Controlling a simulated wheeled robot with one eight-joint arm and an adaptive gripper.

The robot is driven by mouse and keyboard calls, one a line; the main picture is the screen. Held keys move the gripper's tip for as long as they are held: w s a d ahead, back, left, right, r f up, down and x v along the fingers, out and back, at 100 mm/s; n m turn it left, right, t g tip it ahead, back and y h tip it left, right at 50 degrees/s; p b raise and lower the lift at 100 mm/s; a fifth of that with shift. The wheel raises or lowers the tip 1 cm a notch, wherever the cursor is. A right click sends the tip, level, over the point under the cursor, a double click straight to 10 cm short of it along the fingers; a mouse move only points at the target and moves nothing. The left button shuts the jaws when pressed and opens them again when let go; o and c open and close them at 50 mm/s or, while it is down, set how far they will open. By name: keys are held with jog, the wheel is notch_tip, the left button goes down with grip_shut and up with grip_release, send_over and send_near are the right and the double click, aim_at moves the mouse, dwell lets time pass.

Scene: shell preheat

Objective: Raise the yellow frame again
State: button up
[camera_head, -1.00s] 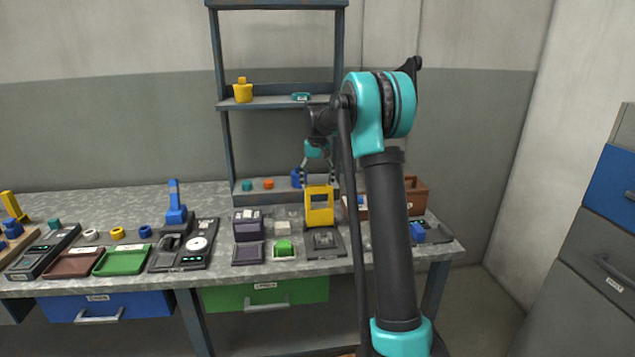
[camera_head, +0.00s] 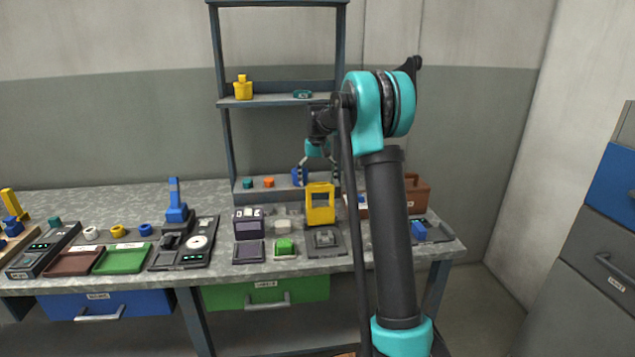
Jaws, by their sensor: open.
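The yellow frame (camera_head: 320,216) stands upright at the back of a dark base plate (camera_head: 325,252) on the bench, right of the middle. It looks like a square arch with an opening in its upper part. My gripper (camera_head: 318,174) is open above and slightly behind the frame's top edge, with its fingers pointing down. One finger shows left of the frame's top; the other is partly hidden behind my own arm. I cannot tell whether the fingers touch the frame.
The shelf rack (camera_head: 280,100) rises behind.

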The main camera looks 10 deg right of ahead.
notch_tip(320, 180, up, 12)
dwell(0.5)
jog(key=shift+f, duration=0.1)
jog(key=s+d+f+t, duration=0.1)
jog(key=s+f, duration=0.7)
jog(key=s, duration=0.6)
jog(key=s+d+f+t, duration=0.1)
jog(key=s+f, duration=0.7)
jog(key=s, duration=0.6)
jog(key=s+d+f+t, duration=0.2)
jog(key=s+f, duration=0.6)
jog(key=s, duration=0.6)
jog(key=shift+f, duration=0.4)
